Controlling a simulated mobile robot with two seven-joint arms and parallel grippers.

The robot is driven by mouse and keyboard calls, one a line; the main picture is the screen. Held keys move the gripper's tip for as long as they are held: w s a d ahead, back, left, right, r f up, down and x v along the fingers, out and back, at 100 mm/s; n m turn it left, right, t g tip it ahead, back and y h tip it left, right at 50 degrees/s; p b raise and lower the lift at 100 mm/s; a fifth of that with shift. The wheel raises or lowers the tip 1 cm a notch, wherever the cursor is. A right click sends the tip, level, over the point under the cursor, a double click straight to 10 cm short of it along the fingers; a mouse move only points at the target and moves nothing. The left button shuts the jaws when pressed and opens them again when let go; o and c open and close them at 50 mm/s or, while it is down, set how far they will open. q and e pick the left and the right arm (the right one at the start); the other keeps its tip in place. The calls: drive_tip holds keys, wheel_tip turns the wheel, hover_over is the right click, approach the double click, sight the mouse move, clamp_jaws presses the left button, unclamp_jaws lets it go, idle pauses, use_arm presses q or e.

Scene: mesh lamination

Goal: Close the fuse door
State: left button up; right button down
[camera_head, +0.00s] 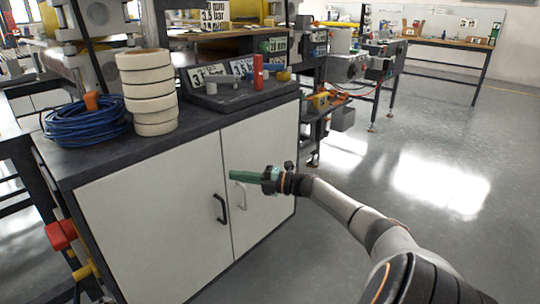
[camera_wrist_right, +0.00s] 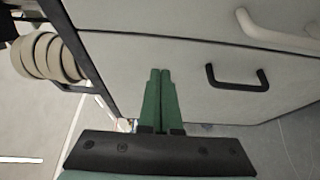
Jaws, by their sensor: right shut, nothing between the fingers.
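A dark-topped cabinet has two pale doors. The left door (camera_head: 150,220) has a black handle (camera_head: 221,208), and the right door (camera_head: 265,150) has a light handle (camera_head: 240,195). Both look shut and flush. No label shows which one is the fuse door. My right gripper (camera_head: 232,175), with green fingers, points left in front of the doors near their seam, above the handles. In the right wrist view its fingers (camera_wrist_right: 160,72) are together and empty, with the black handle (camera_wrist_right: 238,78) and light handle (camera_wrist_right: 265,30) to their right. Contact with a door cannot be told. My left gripper is out of view.
On the cabinet top (camera_head: 125,153) are a stack of tape rolls (camera_head: 148,92), a coiled blue cable (camera_head: 85,125) and a dark tray (camera_head: 235,97) with small parts. Machinery stands behind. The floor (camera_head: 430,170) to the right is clear.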

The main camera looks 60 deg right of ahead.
drive_tip(key=s+d+b, duration=0.2)
drive_tip(key=d+b, duration=0.1)
drive_tip(key=d, duration=0.5)
drive_tip(key=shift+s, duration=0.4)
drive_tip(key=shift+f, duration=0.1)
